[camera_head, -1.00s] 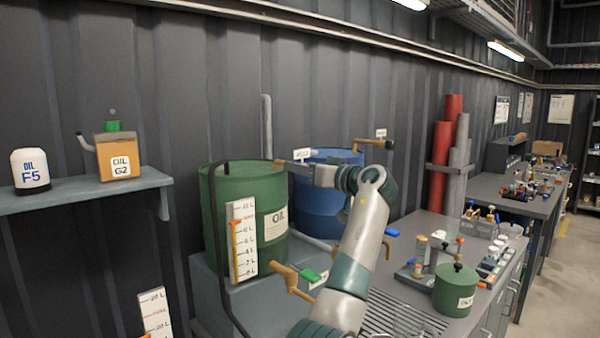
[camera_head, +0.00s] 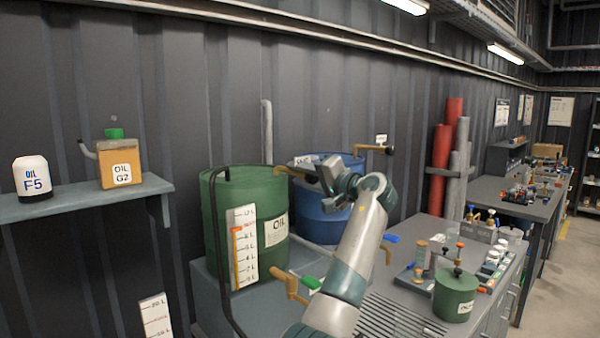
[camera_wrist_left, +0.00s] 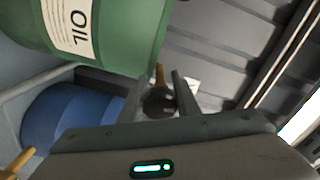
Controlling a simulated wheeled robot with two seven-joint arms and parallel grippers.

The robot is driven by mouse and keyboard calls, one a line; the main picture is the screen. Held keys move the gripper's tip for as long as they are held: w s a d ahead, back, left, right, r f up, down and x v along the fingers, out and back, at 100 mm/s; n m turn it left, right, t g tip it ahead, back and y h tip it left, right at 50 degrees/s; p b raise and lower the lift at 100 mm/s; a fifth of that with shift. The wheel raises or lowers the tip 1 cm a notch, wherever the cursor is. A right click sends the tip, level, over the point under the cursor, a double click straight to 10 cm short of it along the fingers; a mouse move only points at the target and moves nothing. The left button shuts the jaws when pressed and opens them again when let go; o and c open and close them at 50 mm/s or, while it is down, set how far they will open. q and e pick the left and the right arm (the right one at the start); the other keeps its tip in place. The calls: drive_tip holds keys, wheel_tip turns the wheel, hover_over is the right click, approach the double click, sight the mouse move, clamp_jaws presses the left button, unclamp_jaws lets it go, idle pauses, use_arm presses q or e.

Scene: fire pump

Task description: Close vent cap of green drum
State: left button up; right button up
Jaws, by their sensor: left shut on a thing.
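The green drum (camera_head: 255,215) with an OIL label stands on a grey stand left of centre. It also fills the upper left of the left wrist view (camera_wrist_left: 110,35). A brass vent pipe (camera_head: 287,170) leaves its top right side. A dark round vent cap (camera_wrist_left: 158,103) sits at the pipe's end in the wrist view. My left gripper (camera_head: 327,173) is at the pipe's end, right of the drum, with a finger beside the cap. It is shut on the cap; the other finger is hard to make out, and the head view mostly hides the cap.
A blue drum (camera_head: 330,218) stands behind my arm, with its own brass pipe and dark cap (camera_head: 389,150). A brass tap (camera_head: 288,285) with a green handle juts out low in front. A level gauge (camera_head: 243,247) stands before the green drum. A small green tank (camera_head: 455,296) sits on the right bench.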

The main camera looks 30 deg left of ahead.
use_arm(q)
drive_tip(key=shift+r+m+p, duration=0.15)
drive_tip(key=shift+m+p, duration=0.4)
drive_tip(key=shift+m, duration=1.05)
use_arm(e)
drive_tip(key=shift+r, duration=0.75)
drive_tip(key=shift+a, duration=0.25)
use_arm(q)
drive_tip(key=o, duration=1)
drive_tip(key=shift+w, duration=0.1)
drive_tip(key=shift+o, duration=0.2)
drive_tip(key=shift+d, duration=0.1)
drive_tip(key=shift+s+d+f+b, duration=0.15)
drive_tip(key=shift+d+b, duration=0.1)
drive_tip(key=shift+d, duration=0.1)
drive_tip(key=shift+s+d+f+b, duration=0.1)
drive_tip(key=shift+s+d+b, duration=0.1)
drive_tip(key=shift+d, duration=0.15)
drive_tip(key=b+v, duration=0.5)
drive_tip(key=v, duration=1.1)
drive_tip(key=shift+b, duration=0.35)
use_arm(e)
drive_tip(key=w+a+f+t, duration=0.1)
drive_tip(key=w+f, duration=0.3)
drive_tip(key=f, duration=0.1)
drive_tip(key=shift+w+f, duration=0.2)
drive_tip(key=shift+w, duration=0.15)
